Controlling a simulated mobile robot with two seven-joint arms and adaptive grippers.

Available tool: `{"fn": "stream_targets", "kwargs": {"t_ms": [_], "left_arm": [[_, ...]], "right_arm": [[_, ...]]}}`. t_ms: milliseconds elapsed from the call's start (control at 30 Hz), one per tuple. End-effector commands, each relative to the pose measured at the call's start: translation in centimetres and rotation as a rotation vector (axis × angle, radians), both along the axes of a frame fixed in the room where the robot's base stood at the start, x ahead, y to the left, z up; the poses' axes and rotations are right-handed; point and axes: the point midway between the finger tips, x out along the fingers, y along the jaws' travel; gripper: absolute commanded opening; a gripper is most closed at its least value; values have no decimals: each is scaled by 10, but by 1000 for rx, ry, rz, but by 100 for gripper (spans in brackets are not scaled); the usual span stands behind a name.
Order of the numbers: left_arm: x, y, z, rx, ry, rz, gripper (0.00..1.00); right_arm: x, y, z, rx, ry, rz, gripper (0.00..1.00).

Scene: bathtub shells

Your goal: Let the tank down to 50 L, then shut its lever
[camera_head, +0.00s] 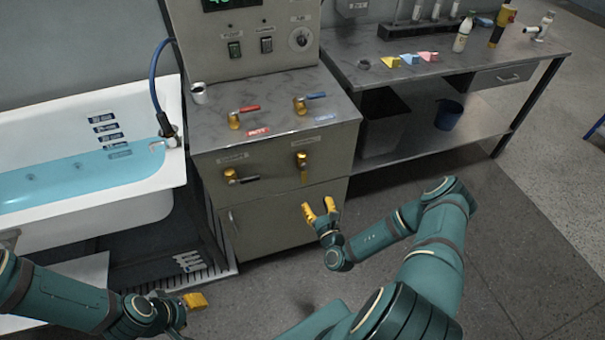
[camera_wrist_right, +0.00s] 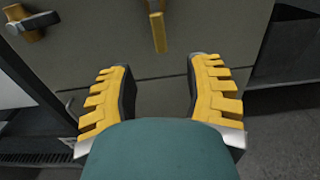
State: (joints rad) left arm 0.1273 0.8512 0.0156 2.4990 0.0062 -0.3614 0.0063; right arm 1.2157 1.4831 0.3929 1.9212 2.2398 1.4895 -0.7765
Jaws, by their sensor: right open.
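The tank (camera_head: 160,195) is a white tub at the left, holding blue water (camera_head: 95,180); level labels (camera_head: 104,128) on its inner wall are too small to read. Two levers sit on the cabinet's front: the left one (camera_head: 240,178) has a dark handle lying level, the right one (camera_head: 302,165) is yellow and hangs down. Both show in the right wrist view, the left lever (camera_wrist_right: 30,22) at upper left and the yellow lever (camera_wrist_right: 157,28) at top centre. My right gripper (camera_head: 319,210) is open and empty, below and apart from the yellow lever. My left gripper (camera_head: 196,300) is low at the left, its opening unclear.
A red-handled valve (camera_head: 245,113) and a blue-handled valve (camera_head: 309,101) stand on the cabinet top, with a white cup (camera_head: 199,93). A panel with a partly cut-off green display (camera_head: 222,4) rises behind. A bench (camera_head: 440,72) with bottles is at right.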

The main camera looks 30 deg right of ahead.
Motion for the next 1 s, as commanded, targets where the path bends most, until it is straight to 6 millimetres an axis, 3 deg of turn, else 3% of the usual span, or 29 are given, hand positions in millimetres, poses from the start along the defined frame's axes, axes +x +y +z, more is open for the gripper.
{"fn": "stream_targets", "kwargs": {"t_ms": [400,600,1000], "left_arm": [[-4,-1,-15,-2,10,-8,47],[-6,-1,-20,-3,14,-11,47],[-7,-1,-22,-4,16,-13,47]], "right_arm": [[78,-17,0,-2,-4,4,50],[107,-25,0,-1,-3,5,50],[123,-28,1,1,-1,6,50]]}}
